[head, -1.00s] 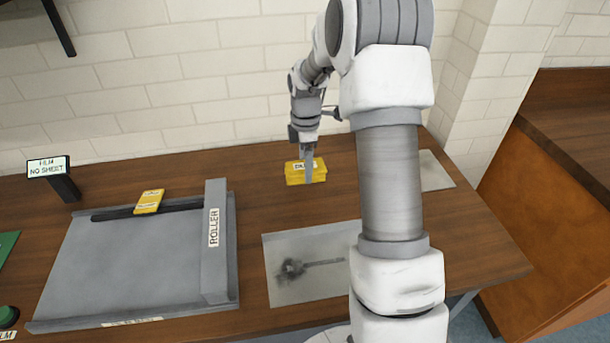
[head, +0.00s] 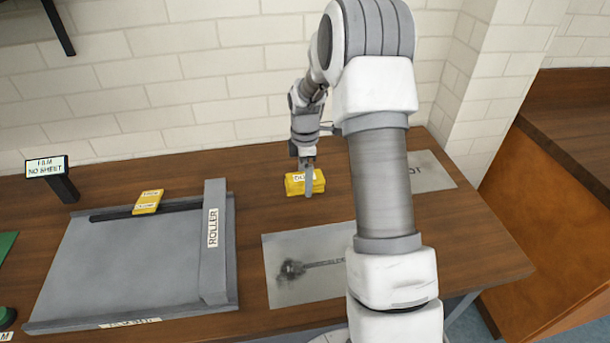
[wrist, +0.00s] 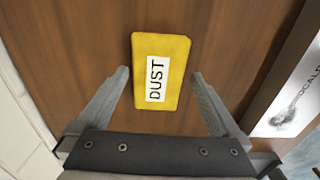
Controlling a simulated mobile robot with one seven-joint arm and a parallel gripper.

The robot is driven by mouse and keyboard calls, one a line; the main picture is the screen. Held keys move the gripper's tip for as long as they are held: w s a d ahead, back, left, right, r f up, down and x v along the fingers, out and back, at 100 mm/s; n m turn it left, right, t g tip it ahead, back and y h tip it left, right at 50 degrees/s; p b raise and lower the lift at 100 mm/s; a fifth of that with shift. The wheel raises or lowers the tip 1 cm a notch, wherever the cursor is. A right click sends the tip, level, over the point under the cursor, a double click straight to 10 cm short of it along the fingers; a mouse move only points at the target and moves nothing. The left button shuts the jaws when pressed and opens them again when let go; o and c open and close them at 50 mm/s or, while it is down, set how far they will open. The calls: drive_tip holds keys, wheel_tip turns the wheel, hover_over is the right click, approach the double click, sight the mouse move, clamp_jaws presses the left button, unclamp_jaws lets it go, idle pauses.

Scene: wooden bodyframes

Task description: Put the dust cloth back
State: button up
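The dust cloth (head: 299,184) is a folded yellow block with a white DUST label. It rests on the wooden table, behind the grey sheet with the dark smudge. In the wrist view the cloth (wrist: 174,50) lies between and just ahead of my fingertips, with a narrow gap on each side. My gripper (head: 309,180) is low over the cloth, and one finger hides part of it in the head view. In the wrist view my gripper (wrist: 160,75) is open, its fingers apart from the cloth.
The grey smudged sheet (head: 285,250) lies in front of the cloth. Another grey sheet (head: 432,172), partly behind my arm, ends in "OT". The grey ROLLER tray (head: 130,265) stands left, with a yellow piece (head: 148,202) on its back bar.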

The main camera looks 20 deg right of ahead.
drive_tip(key=s+a+r+m+t+p, duration=0.1)
drive_tip(key=s+a+r+m, duration=0.1)
drive_tip(key=r, duration=0.8)
drive_tip(key=s+a+r+m+p, duration=0.1)
drive_tip(key=s+r, duration=0.2)
drive_tip(key=r, duration=0.7)
drive_tip(key=s+a+r+m+t, duration=0.1)
drive_tip(key=s+a+r+m, duration=0.1)
drive_tip(key=s+m, duration=0.2)
drive_tip(key=s+a+r+m+t, duration=0.2)
drive_tip(key=s+a+m, duration=0.1)
drive_tip(key=s, duration=0.8)
drive_tip(key=s+a+r+m+t, duration=0.1)
drive_tip(key=s+a+r+m, duration=0.1)
drive_tip(key=s+m, duration=0.3)
drive_tip(key=s, duration=0.3)
drive_tip(key=shift+a+m+t, duration=0.3)
drive_tip(key=shift+a+m, duration=0.1)
drive_tip(key=shift+s, duration=0.15)
